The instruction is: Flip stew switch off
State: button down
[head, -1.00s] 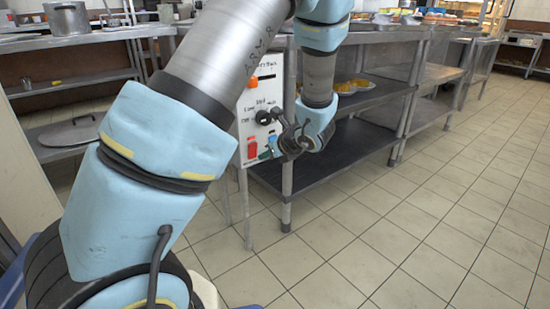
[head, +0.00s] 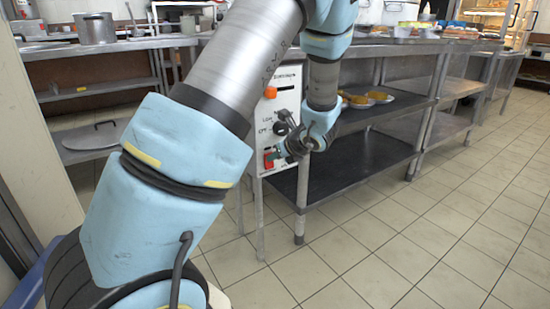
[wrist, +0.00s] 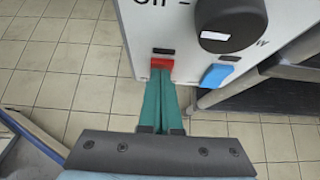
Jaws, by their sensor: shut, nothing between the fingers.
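A white control panel (head: 288,75) carries a black knob, a red switch (head: 268,160) and a blue switch. The wrist view shows the red switch (wrist: 162,64) at left, the blue switch (wrist: 216,76) to its right, and the knob (wrist: 230,22) above. Small dark labels above both switches are unreadable, so I cannot tell which one is the stew switch. My gripper (wrist: 163,82) is shut and empty, its teal fingertips at the red switch's lower edge; contact is unclear. In the head view, my gripper (head: 279,151) is in front of the panel and hides the blue switch.
A steel shelf unit (head: 375,143) with plates of yellow food stands right of the panel. A pot (head: 95,28) stands on the counter at the back left, and a lid (head: 95,136) lies on a shelf below. The tiled floor (head: 430,240) at right is clear.

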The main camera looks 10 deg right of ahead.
jog(key=shift+r, duration=0.1)
jog(key=shift+r+p, duration=0.65)
jog(key=shift+r, duration=0.05)
